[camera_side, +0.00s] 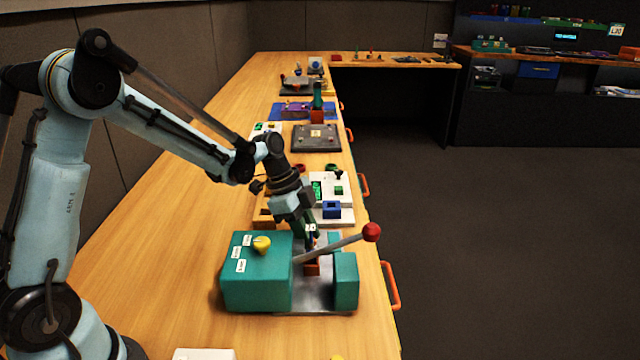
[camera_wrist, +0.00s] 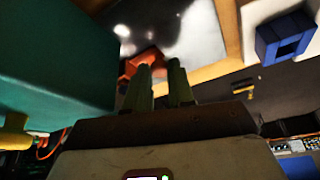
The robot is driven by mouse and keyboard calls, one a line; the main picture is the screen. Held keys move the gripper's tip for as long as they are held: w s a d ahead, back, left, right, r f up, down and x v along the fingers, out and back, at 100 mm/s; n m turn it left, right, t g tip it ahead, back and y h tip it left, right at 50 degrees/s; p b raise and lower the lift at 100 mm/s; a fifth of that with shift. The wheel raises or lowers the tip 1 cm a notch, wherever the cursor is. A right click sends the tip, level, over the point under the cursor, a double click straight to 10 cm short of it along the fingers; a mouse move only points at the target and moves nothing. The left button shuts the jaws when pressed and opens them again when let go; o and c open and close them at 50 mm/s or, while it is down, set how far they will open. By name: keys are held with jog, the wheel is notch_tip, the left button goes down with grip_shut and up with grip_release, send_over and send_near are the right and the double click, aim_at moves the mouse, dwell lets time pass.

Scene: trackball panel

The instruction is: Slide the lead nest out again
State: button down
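A teal press-like fixture has a large block (camera_side: 257,275) with a yellow knob on the left, a metal base plate and a smaller teal block on the right. A small orange-red block, which may be the lead nest (camera_side: 312,268), sits between the teal blocks, partly hidden by the lever. It also shows beyond my fingertips in the wrist view (camera_wrist: 143,58). My gripper (camera_side: 309,240) points down just above it. In the wrist view, my two dark green fingers (camera_wrist: 165,82) stand a little apart. I cannot tell whether they grip or touch anything.
A lever (camera_side: 335,246) with a red ball end (camera_side: 372,232) slants across the fixture close to my gripper. A white panel with a blue square part (camera_side: 332,209) lies behind. Orange handles (camera_side: 391,286) line the bench's right edge. The bench left of the fixture is clear.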

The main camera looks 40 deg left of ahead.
jog(key=shift+w+a, duration=3.4)
jog(key=c, duration=1.3)
grip_release()
jog(key=shift+a, duration=0.1)
jog(key=shift+o, duration=0.2)
jog(key=v, duration=1.2)
